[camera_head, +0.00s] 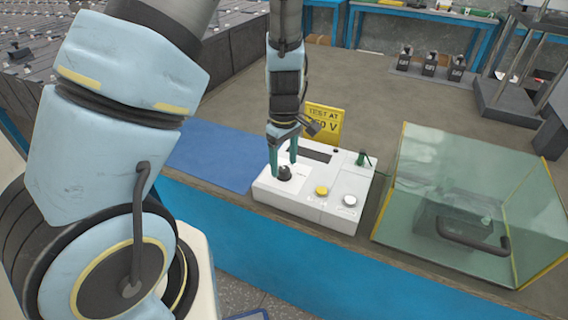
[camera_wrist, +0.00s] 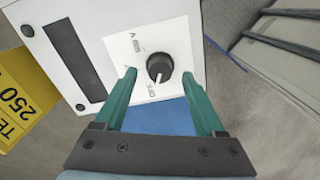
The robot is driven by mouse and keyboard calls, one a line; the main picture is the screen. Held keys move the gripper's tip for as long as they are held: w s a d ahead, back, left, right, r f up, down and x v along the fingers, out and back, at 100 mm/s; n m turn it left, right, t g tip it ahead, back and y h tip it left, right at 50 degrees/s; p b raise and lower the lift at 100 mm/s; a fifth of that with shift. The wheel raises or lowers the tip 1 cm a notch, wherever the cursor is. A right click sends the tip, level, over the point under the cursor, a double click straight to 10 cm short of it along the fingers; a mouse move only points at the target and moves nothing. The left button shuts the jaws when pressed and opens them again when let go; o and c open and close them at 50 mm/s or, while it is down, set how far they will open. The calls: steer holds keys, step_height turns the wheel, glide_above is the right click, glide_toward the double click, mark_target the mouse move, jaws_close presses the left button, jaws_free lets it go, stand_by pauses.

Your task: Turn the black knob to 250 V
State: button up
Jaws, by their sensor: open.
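The black knob (camera_head: 284,172) sits on the left part of the white tester box (camera_head: 335,215), on the bench. In the wrist view the knob (camera_wrist: 159,68) shows a white pointer line and lies on a white dial plate with printed marks too small to read surely. My gripper (camera_head: 283,165) is above the knob, its green fingers on either side of it. In the wrist view the gripper (camera_wrist: 160,88) is open, with gaps between the fingers and the knob. A yellow sign (camera_head: 322,124) reads "TEST AT 250 V", its number partly hidden in the head view.
The box also carries a dark display (camera_head: 308,152), a yellow button (camera_head: 321,190), a white button (camera_head: 349,200) and a green probe (camera_head: 361,158). A blue mat (camera_head: 215,160) lies left. A clear cover (camera_head: 440,165) stands right. Bench behind the box is mostly clear.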

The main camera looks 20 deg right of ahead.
steer(key=shift+f, duration=0.65)
jaws_close()
